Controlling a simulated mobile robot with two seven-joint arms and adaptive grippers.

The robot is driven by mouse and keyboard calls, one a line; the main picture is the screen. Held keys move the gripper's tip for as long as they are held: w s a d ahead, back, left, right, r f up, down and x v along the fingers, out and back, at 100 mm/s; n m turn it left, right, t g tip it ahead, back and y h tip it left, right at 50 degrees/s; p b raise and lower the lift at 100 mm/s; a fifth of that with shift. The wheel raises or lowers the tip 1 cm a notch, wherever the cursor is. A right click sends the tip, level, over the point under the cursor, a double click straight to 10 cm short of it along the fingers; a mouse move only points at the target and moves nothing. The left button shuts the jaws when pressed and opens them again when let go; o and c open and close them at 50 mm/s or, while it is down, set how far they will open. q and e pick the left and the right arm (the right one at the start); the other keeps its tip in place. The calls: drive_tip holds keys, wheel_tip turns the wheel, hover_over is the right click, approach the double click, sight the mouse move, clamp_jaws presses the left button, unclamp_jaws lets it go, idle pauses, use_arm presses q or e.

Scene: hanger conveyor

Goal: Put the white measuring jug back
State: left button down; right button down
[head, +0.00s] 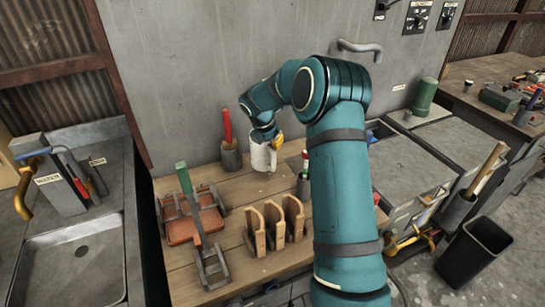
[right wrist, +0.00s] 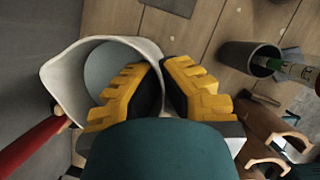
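The white measuring jug (head: 260,157) is upright near the back of the wooden workbench (head: 235,185), below the grey wall panel. My right gripper (head: 275,142) comes down on its right side from above. In the right wrist view the jug (right wrist: 68,80) shows its open mouth, with an empty-looking grey inside. The yellow fingers of my right gripper (right wrist: 162,78) are closed on its near side, one overlapping the mouth and one outside. Whether the jug's base touches the bench is unclear. My left gripper is not in view.
A grey holder (head: 231,155) with a red-handled tool stands left of the jug. Another holder (right wrist: 250,58) with a green-topped item stands to its right. A sink (head: 75,265) lies left.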

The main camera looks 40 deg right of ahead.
wheel_tip(320, 180, down, 4)
drive_tip(key=shift+f+b, duration=0.25)
drive_tip(key=shift+b, duration=0.15)
drive_tip(key=c, duration=1.1)
unclamp_jaws()
drive_tip(key=shift+c, duration=0.2)
drive_tip(key=shift+r, duration=0.1)
drive_tip(key=p+v, duration=0.1)
drive_tip(key=v, duration=1.1)
drive_tip(key=shift+p, duration=0.4)
drive_tip(key=shift+s, duration=0.15)
